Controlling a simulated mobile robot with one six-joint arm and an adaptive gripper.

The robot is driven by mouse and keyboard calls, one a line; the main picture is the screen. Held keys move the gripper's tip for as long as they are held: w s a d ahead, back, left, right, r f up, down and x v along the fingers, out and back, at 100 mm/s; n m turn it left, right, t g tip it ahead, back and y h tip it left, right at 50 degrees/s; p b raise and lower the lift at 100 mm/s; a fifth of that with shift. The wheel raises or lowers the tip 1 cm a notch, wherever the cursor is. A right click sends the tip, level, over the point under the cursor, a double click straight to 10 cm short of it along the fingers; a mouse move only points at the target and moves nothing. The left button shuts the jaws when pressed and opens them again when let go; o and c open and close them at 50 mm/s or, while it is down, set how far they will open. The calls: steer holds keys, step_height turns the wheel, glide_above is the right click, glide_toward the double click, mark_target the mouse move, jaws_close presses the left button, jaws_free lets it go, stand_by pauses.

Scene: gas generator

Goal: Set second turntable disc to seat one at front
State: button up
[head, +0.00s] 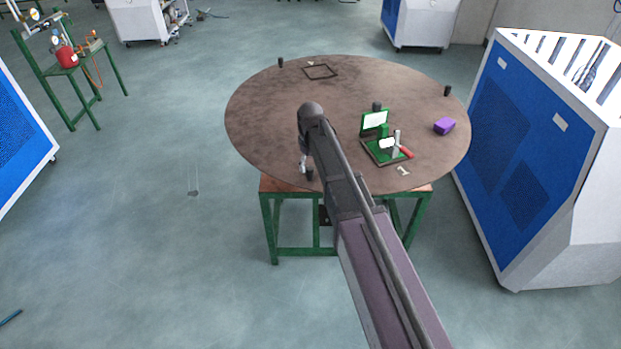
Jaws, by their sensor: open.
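The turntable disc (262,118) is a large round brown plate on a green-legged stand. A green tray (384,153) with an upright green-and-white panel (374,121), a red-handled item and a pale upright piece sits on its front right. A white mark like a "1" (404,171) lies in front of the tray. Several short black pegs (447,91) stand near the rim. My gripper (304,168) hangs over the front left of the disc, beside a black peg (310,174); whether they touch is unclear. It is open and appears empty.
A purple block (445,126) lies on the disc's right. A blue-and-white cabinet (540,150) stands close to the right rim. Another blue cabinet (20,135) is at the left edge. A green stand with a red vessel (66,58) is at back left. Floor left of the disc is mostly clear.

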steer(key=shift+f+b, duration=1.75)
steer(key=shift+f, duration=0.3)
jaws_close()
